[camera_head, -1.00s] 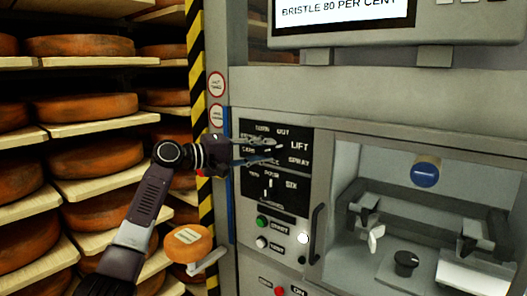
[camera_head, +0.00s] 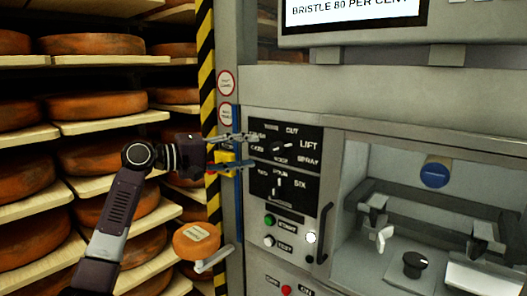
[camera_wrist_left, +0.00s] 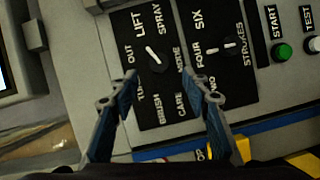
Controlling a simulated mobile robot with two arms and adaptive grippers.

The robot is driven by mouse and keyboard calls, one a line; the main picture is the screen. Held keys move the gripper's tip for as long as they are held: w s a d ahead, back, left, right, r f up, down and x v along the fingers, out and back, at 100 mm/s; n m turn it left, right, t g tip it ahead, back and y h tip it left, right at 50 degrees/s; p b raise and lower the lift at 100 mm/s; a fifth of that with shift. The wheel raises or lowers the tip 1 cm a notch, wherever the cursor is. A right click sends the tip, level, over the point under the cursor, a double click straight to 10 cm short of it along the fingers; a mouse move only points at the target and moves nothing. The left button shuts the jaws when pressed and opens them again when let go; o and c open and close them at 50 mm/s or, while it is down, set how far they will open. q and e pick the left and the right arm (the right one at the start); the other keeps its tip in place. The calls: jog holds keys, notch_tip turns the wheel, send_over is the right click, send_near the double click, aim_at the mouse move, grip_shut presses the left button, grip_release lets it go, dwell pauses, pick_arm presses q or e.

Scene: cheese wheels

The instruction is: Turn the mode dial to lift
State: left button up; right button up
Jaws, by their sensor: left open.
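The mode dial (camera_head: 278,148) is a dark knob with a pale pointer line on the black panel, ringed by labels including OUT, LIFT and SPRAY. In the left wrist view the dial (camera_wrist_left: 155,57) has its line slanting up and left, roughly toward the LIFT label (camera_wrist_left: 139,23). My left gripper (camera_head: 254,151) is open and empty, its fingers pointing at the panel just left of the dial. In the left wrist view the open fingertips (camera_wrist_left: 156,74) are either side of the dial's line of sight, apart from it. My right gripper is not in view.
A strokes dial (camera_head: 278,185) is below the mode dial, with a green START button (camera_head: 269,220) and white TEST button (camera_head: 268,241) under it. A dark handle (camera_head: 325,233) stands at right. Shelves of cheese wheels (camera_head: 95,107) fill the left. A screen (camera_head: 352,12) is above.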

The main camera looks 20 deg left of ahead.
pick_arm(q)
jog(key=v, duration=0.3)
jog(key=shift+s+a, duration=0.15)
jog(key=shift+s, duration=0.1)
